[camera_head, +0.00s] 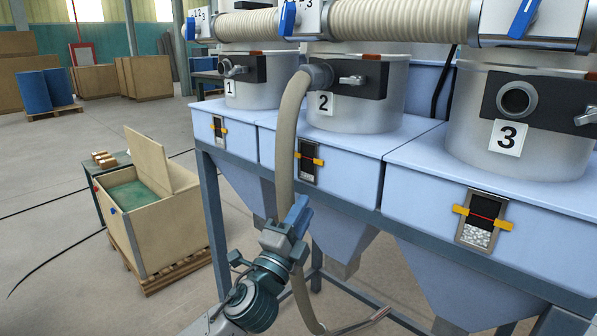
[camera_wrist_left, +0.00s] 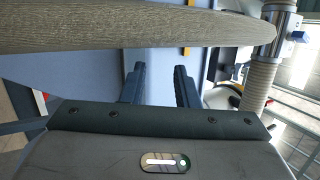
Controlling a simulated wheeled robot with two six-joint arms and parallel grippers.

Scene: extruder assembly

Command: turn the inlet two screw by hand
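The inlet two screw (camera_head: 352,80) is a small metal wing handle on the dark block of the drum (camera_head: 350,115) labelled 2. A beige hose (camera_head: 286,140) is on the inlet pipe (camera_head: 318,75) left of the screw and hangs down past the hopper. My left gripper (camera_head: 298,215) is well below the screw, beside the hose. In the left wrist view its two dark fingers (camera_wrist_left: 160,72) stand apart with nothing between them. The hose (camera_wrist_left: 130,30) crosses beyond the fingertips there. My right gripper is not in view.
Drums labelled 1 (camera_head: 255,92) and 3 (camera_head: 500,165) stand on either side, on blue hoppers (camera_head: 340,145). Thick ribbed pipes (camera_head: 400,20) run above the drums. A wooden crate (camera_head: 165,225) on a pallet stands at left. Floor between crate and hopper frame is clear.

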